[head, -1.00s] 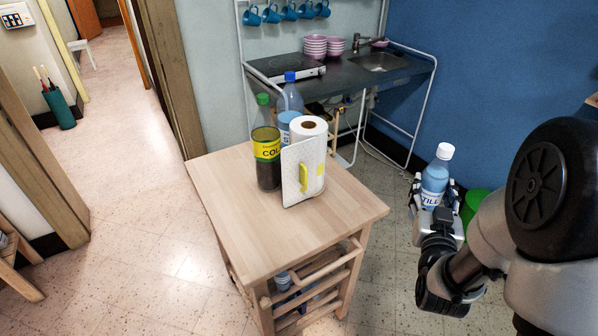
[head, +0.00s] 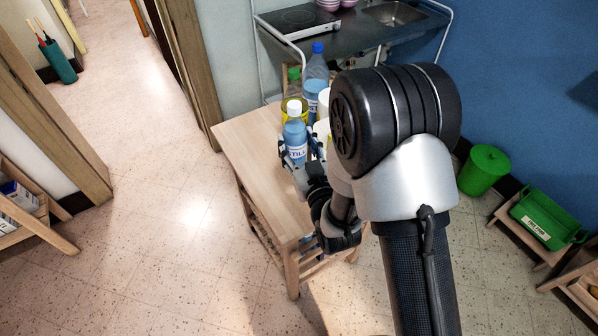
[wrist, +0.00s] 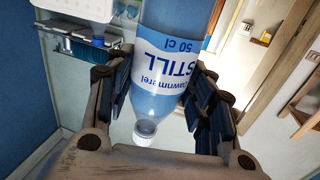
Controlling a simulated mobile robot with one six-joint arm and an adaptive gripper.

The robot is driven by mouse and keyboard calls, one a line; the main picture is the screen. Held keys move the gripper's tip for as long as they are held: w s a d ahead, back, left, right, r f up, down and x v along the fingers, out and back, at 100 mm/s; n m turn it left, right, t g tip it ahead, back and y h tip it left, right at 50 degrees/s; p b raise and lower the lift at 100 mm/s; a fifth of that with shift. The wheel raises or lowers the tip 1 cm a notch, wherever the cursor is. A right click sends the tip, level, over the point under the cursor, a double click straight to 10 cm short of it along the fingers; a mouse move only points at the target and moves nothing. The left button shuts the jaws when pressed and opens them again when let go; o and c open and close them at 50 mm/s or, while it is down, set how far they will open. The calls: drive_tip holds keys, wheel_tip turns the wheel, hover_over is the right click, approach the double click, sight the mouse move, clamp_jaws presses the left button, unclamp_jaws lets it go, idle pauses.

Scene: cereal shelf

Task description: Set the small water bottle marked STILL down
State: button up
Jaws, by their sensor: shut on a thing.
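The small water bottle marked STILL (head: 294,137) is blue with a white cap and a pale label. It is upright in the head view, in front of the wooden trolley's top (head: 246,139); whether its base touches the top is hidden. My gripper (head: 302,160) is shut around the bottle's middle. In the wrist view the bottle (wrist: 172,60) appears upside down between my fingers (wrist: 160,95), its cap low in the picture and its base out of frame.
My arm hides much of the trolley's right side. The top's left part is clear. A green bin (head: 484,170) stands on the floor at right.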

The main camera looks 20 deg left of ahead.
wheel_tip(320, 180, down, 15)
drive_tip(key=b, duration=0.3)
drive_tip(key=shift+r, duration=0.1)
drive_tip(key=shift+f+b, duration=0.25)
drive_tip(key=shift+b, duration=0.15)
drive_tip(key=o, duration=1.4)
drive_tip(key=shift+r, duration=0.15)
